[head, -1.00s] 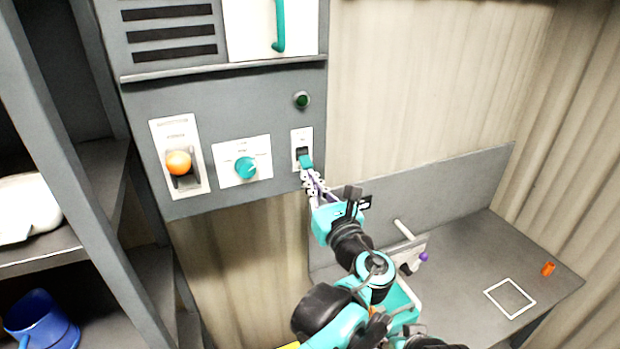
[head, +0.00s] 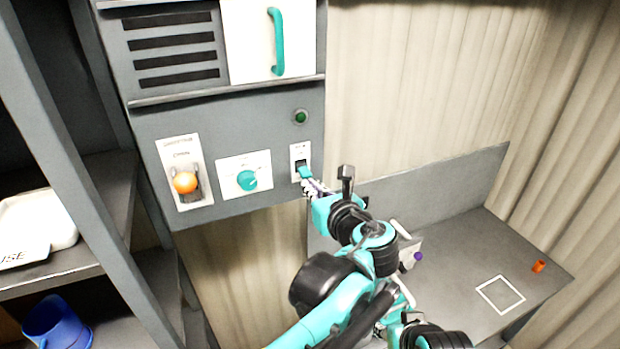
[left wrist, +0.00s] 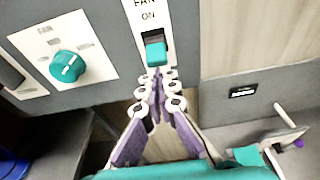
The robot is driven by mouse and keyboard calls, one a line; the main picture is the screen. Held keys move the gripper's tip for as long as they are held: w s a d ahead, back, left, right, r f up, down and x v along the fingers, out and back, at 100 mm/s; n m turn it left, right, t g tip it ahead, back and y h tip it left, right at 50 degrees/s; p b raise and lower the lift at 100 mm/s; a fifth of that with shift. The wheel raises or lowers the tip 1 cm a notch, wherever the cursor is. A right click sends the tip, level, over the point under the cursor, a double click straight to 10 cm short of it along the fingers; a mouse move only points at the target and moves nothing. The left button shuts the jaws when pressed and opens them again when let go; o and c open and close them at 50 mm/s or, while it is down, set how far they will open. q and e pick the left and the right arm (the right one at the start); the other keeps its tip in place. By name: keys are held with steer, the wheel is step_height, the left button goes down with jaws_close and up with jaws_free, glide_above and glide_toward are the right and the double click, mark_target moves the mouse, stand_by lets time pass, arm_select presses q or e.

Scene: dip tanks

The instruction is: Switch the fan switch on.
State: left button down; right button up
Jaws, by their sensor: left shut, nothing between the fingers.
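The fan switch (head: 304,172) is a teal rocker in a dark slot on a white plate, at the lower right of the grey panel. In the left wrist view the rocker (left wrist: 155,51) sits in the lower part of its slot, under the words FAN and ON. My left gripper (head: 309,187) is shut and empty, with its tips at the rocker's lower edge. In the left wrist view the closed fingertips (left wrist: 157,78) lie just below the rocker; I cannot tell whether they touch it.
Left of the switch are a teal knob (head: 247,180) and an orange-knobbed lever (head: 185,182). A green lamp (head: 301,117) is above. A shelf with a blue mug (head: 55,325) stands left. A grey bench (head: 455,265) with an orange item (head: 538,266) is at right.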

mark_target(306, 175)
arm_select(q)
steer(key=shift+s+r+g+h+p, duration=0.1)
steer(key=shift+r+g+h+p, duration=0.4)
steer(key=shift+r+g+p, duration=0.85)
steer(key=shift+r, duration=0.1)
arm_select(e)
step_height(306, 175, up, 4)
steer(key=shift+f, duration=0.15)
